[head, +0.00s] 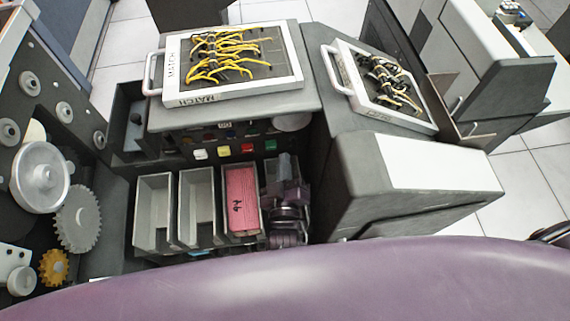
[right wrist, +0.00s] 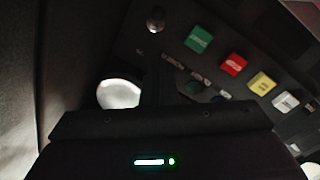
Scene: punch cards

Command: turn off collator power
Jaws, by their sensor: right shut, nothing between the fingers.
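The collator's front panel (head: 180,143) has a row of coloured buttons: white (head: 200,154), yellow (head: 224,151), red (head: 247,149) and green (head: 270,145). The right wrist view shows the green (right wrist: 198,39), red (right wrist: 233,64), yellow (right wrist: 261,84) and white (right wrist: 286,102) buttons close up, in reverse order. A small metal knob (right wrist: 155,18) sits beside the green one in that view. My right gripper (head: 286,160) is shut and empty, just below and right of the green button in the head view. I cannot tell whether it touches the panel. My left gripper is not in view.
Card bins stand below the panel, two empty (head: 155,212) and one holding pink cards (head: 242,197). A plugboard with yellow wires (head: 290,82) lies on top, another (head: 348,75) to the right. A round pale disc (head: 292,122) sits above the gripper. Gears (head: 78,219) are at left.

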